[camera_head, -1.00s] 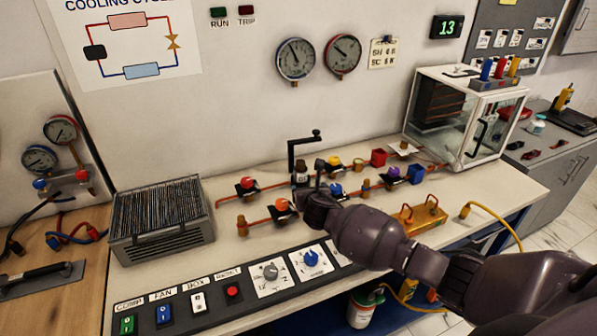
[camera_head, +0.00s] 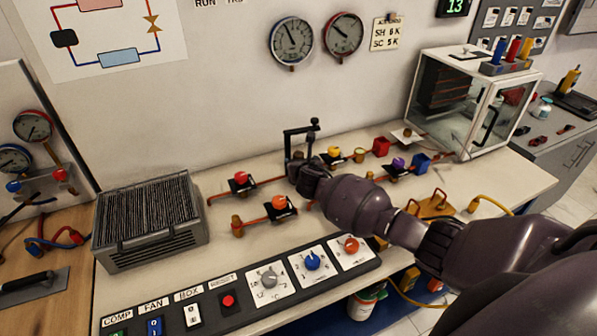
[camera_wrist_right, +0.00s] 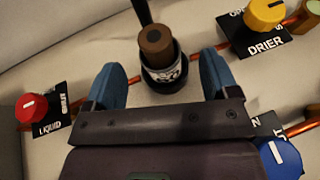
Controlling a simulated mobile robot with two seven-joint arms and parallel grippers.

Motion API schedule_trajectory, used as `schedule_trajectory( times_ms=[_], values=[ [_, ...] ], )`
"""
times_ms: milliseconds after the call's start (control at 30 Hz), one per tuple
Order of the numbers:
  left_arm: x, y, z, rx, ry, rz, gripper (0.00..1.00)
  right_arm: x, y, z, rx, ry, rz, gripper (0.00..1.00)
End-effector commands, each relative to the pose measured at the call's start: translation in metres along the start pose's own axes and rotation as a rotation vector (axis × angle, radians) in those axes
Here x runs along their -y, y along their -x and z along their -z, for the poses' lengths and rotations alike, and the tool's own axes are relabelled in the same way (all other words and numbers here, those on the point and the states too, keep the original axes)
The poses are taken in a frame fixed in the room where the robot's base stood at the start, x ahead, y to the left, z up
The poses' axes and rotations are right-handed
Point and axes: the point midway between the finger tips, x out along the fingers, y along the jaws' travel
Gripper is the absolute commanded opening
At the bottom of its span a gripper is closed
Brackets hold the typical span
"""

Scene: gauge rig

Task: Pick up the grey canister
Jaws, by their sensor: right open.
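The upright canister (camera_wrist_right: 155,50) stands in a dark round holder in the right wrist view, with a brown top, dark grey body and a white printed label. My right gripper (camera_wrist_right: 158,62) is open, with one blue fingertip on each side of the canister and a visible gap to both. In the head view my right gripper (camera_head: 309,180) is in front of the black crank-shaped stand (camera_head: 300,131) and largely hides the canister there. My left gripper is not in view.
Copper pipes with coloured valve knobs, such as the red one (camera_wrist_right: 32,106) and the yellow one (camera_wrist_right: 265,12), run on both sides. A finned grey box (camera_head: 150,220) stands at the left, a glass cabinet (camera_head: 470,100) at the right. A switch panel (camera_head: 235,290) lines the front edge.

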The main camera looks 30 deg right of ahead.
Motion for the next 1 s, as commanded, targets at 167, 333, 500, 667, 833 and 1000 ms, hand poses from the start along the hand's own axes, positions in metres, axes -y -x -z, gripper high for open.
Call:
schedule_trajectory(
  times_ms=[167,333,500,667,833,1000],
  values=[
    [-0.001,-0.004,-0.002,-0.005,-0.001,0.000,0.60,-0.002,-0.021,0.001,-0.001,-0.001,0.002,0.80],
    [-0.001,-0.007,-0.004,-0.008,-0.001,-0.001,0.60,-0.002,-0.037,0.001,0.000,-0.001,0.001,0.80],
    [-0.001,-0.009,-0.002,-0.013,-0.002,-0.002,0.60,-0.002,-0.044,0.001,-0.001,0.000,0.001,0.80],
    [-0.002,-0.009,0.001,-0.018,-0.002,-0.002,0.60,-0.002,-0.044,0.000,0.000,0.000,0.000,0.80],
    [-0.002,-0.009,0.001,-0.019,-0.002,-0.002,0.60,-0.002,-0.044,0.000,0.000,0.000,0.000,0.68],
    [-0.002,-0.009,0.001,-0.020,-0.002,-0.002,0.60,-0.001,-0.044,0.000,0.000,0.000,0.000,0.42]
  ],
)
